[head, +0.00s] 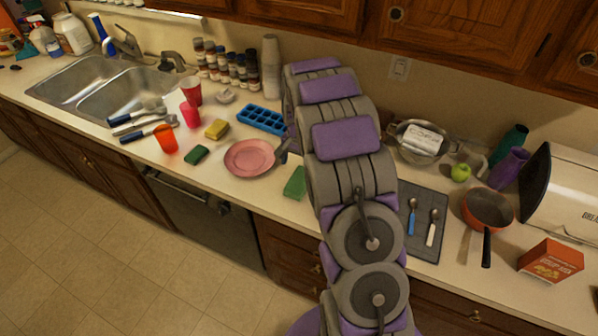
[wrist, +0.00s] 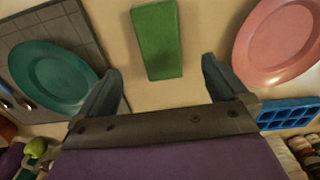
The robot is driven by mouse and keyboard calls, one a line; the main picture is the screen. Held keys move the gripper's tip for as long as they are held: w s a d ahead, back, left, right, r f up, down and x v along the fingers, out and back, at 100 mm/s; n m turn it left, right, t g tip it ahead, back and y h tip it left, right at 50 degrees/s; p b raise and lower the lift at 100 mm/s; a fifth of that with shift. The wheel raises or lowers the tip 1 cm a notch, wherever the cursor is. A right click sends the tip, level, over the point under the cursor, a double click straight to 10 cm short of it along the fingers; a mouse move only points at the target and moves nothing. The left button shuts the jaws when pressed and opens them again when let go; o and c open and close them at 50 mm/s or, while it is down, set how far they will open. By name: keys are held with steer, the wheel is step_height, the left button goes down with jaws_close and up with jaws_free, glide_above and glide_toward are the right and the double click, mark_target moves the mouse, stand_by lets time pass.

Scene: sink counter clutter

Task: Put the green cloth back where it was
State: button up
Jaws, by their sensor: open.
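The green cloth (head: 294,182) is a flat green rectangle on the counter near its front edge, just right of the pink plate (head: 250,158). In the wrist view the green cloth (wrist: 157,40) lies ahead of my gripper (wrist: 160,66), roughly centred between the two fingers. The fingers are spread apart and hold nothing. In the head view, part of my gripper (head: 283,151) shows beside the pink plate, and my arm hides the rest. A smaller dark green sponge (head: 196,155) lies left of the pink plate.
In the wrist view, a teal plate (wrist: 48,78) rests on a grey mat (wrist: 88,22) to the left. The pink plate (wrist: 275,42) is to the right, near a blue ice tray (wrist: 288,114). Cups, a yellow sponge (head: 216,129) and brushes crowd the sink side.

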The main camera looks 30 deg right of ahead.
steer(key=s+a+r+n, duration=0.2)
steer(key=s+a+r, duration=0.3)
steer(key=s+r, duration=0.35)
steer(key=s+a+r+n, duration=0.3)
steer(key=s+a+r, duration=0.2)
steer(key=s+r, duration=0.3)
steer(key=s+a+n+g, duration=0.1)
steer(key=s+a+n, duration=0.1)
steer(key=s, duration=0.9)
steer(key=s+a+r+n, duration=0.1)
steer(key=s+a+n, duration=0.2)
steer(key=s, duration=0.9)
steer(key=shift+s+a+r+g, duration=0.25)
steer(key=shift+a+g, duration=0.15)
steer(key=shift+a, duration=0.3)
steer(key=shift+w+f, duration=0.1)
steer(key=shift+f, duration=0.05)
